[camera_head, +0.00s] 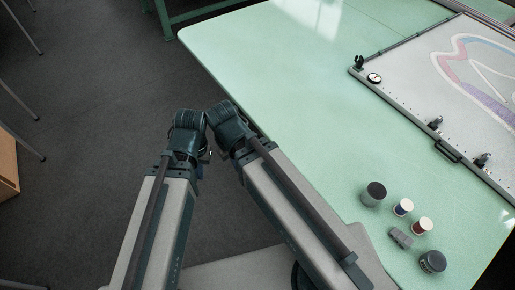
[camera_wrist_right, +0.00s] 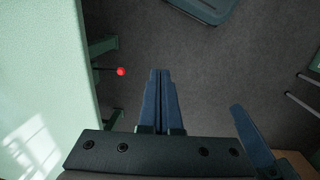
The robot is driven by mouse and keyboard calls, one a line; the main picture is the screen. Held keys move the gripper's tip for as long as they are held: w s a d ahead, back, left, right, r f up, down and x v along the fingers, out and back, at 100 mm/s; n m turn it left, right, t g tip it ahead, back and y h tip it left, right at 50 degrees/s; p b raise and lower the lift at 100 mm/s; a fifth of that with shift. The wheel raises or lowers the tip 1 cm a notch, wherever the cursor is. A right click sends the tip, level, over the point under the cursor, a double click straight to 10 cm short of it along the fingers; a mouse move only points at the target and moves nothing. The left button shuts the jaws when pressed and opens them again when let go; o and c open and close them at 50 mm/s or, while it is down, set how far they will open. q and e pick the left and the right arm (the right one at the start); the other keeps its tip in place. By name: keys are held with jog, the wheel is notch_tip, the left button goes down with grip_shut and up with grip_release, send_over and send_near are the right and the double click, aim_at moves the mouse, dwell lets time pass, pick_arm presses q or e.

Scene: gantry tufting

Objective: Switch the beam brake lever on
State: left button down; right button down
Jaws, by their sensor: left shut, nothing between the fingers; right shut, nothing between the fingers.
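In the right wrist view a dark lever with a round red knob (camera_wrist_right: 121,71) sticks out sideways from the green frame under the table edge. It looks like the beam brake lever; its on and off marks cannot be seen. My right gripper (camera_wrist_right: 160,78) is shut and empty, with its blue fingers to the right of the knob and apart from it. In the head view my left gripper (camera_head: 204,158) shows only in small part between my two wrists, over the floor beside the table; it is shut and empty. The lever is not seen in the head view.
The pale green table (camera_head: 290,75) fills the right side. A tufting frame (camera_head: 430,75) with clamps and a round dial (camera_head: 374,78) lies on it. Several small jars, among them a dark-lidded one (camera_head: 373,193), stand near the front. Dark floor (camera_head: 90,120) is open at left.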

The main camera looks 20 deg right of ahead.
jog(key=shift+w, duration=0.1)
jog(key=w+d+f+y+b, duration=0.3)
jog(key=w+d+f+b, duration=0.3)
jog(key=d, duration=0.3)
jog(key=w+d+f+y+b, duration=0.3)
jog(key=w+d+f+b, duration=0.2)
jog(key=d, duration=0.5)
jog(key=w+b, duration=0.2)
jog(key=w, duration=0.1)
jog(key=shift+w+f+t+b, duration=0.2)
jog(key=shift+f+t+b, duration=0.1)
jog(key=shift+f+t, duration=0.1)
jog(key=b+x, duration=1.2)
jog(key=x, duration=0.2)
jog(key=shift+a+b, duration=0.15)
jog(key=shift+b, duration=0.25)
